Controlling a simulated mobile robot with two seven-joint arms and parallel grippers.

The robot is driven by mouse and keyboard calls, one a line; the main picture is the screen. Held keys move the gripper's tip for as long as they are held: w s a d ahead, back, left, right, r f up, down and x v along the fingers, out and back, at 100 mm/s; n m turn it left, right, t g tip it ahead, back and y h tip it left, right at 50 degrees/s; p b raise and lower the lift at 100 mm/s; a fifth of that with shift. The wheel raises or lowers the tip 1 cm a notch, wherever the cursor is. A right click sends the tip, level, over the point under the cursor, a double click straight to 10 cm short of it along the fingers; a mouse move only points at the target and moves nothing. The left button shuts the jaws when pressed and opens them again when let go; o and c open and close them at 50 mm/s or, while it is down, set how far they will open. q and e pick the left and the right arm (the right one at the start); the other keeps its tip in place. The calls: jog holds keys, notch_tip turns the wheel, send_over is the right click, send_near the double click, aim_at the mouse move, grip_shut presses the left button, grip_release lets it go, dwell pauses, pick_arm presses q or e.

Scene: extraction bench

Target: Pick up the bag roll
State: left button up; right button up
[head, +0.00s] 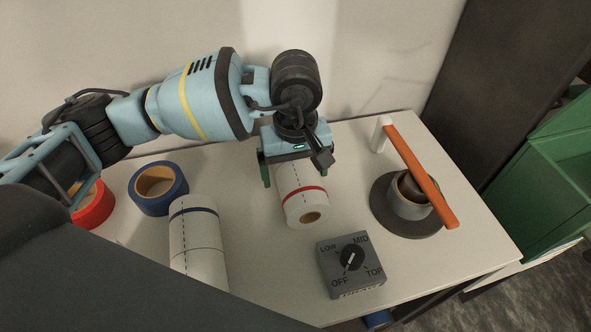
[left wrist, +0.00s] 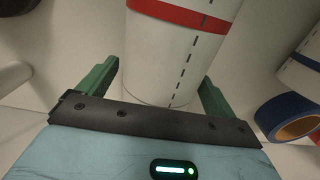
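A white roll with a red band and a dashed line (head: 292,182) lies on the bench, its cardboard core facing the front. It also shows in the left wrist view (left wrist: 165,65). My left gripper (head: 293,172) is over its back end, with green fingers on either side of it. In the left wrist view, narrow gaps show between the fingers and the roll, so the gripper looks open. A similar white roll with a blue band (head: 195,235) lies to the left. The frames do not tell which is the bag roll. My right gripper is not in view.
Blue tape (head: 158,188) and red tape (head: 94,207) lie at the left. A grey dial box (head: 350,265) stands in front of the red-banded roll. To the right are a grey cup (head: 409,203) on a dark disc (head: 387,224) and an orange bar (head: 420,177) above.

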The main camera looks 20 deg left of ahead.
pick_arm(q)
jog(key=c, duration=1.1)
notch_tip(320, 180, up, 10)
jog(key=shift+r, duration=0.1)
